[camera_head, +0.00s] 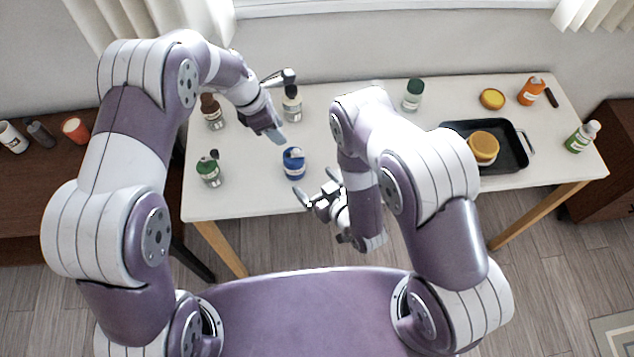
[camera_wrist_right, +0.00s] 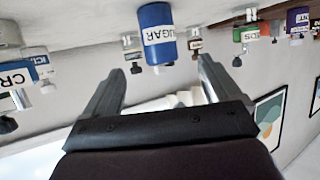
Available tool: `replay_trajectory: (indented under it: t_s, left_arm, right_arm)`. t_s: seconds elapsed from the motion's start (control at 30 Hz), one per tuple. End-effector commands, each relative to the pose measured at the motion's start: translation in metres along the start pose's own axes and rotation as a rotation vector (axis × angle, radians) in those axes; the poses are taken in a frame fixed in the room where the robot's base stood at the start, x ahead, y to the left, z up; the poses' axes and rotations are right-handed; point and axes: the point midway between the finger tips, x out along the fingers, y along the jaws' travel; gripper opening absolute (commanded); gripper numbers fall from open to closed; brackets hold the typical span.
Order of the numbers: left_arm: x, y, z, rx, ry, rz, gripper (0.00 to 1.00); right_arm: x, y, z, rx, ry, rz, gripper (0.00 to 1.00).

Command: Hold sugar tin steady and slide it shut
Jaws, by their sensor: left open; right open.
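The blue sugar tin (camera_head: 293,165) stands upright near the front edge of the white table, left of its middle. In the right wrist view the blue tin (camera_wrist_right: 157,18) appears upside down, with a white SUGAR label, beyond the fingertips and apart from them. How its lid sits is too small to tell. My left gripper (camera_head: 281,107) is open and empty, behind and left of the tin, near a dark-capped bottle. My right gripper (camera_head: 316,187) is open and empty in front and right of the tin; its spread fingers also show in the right wrist view (camera_wrist_right: 158,68).
On the white table (camera_head: 245,195), a green bottle (camera_head: 209,171), a brown-topped bottle (camera_head: 211,110) and a dark-capped bottle (camera_head: 292,103) stand around the tin. A green-capped jar (camera_head: 412,95) stands at the back. A black tray (camera_head: 510,157) holds a yellow round item (camera_head: 483,147).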

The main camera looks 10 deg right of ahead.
Motion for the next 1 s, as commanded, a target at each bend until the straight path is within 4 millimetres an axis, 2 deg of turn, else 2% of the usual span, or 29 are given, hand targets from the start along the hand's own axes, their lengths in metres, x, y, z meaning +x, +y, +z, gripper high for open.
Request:
replay_trajectory:
  t_s: [0.13,0.4,0.5,0.7,0.93,0.97,1.0]
  left_arm:
    - [0.000,0.000,0.000,0.000,0.000,0.000,0.43]
    - [0.000,0.000,0.000,0.000,0.000,0.000,0.43]
    - [0.000,0.000,0.000,0.000,0.000,0.000,0.43]
    - [0.000,0.000,0.000,0.000,0.000,0.000,0.43]
    - [0.000,0.000,0.000,0.000,0.000,0.000,0.43]
    - [0.000,0.000,0.000,0.000,0.000,0.000,0.43]
    - [0.000,0.000,0.000,0.000,0.000,0.000,0.43]
  right_arm:
    - [0.022,0.000,-0.003,-0.004,0.014,-0.001,0.91]
    - [0.087,0.000,-0.003,-0.002,0.011,0.001,0.91]
    - [0.106,0.000,-0.004,-0.002,0.012,0.001,0.91]
    - [0.123,0.001,-0.003,-0.002,0.009,0.002,0.91]
    - [0.125,0.001,-0.004,-0.002,0.009,0.002,0.91]
    - [0.125,0.001,-0.004,-0.002,0.009,0.002,0.87]
    - [0.124,0.001,-0.004,-0.002,0.009,0.002,0.74]
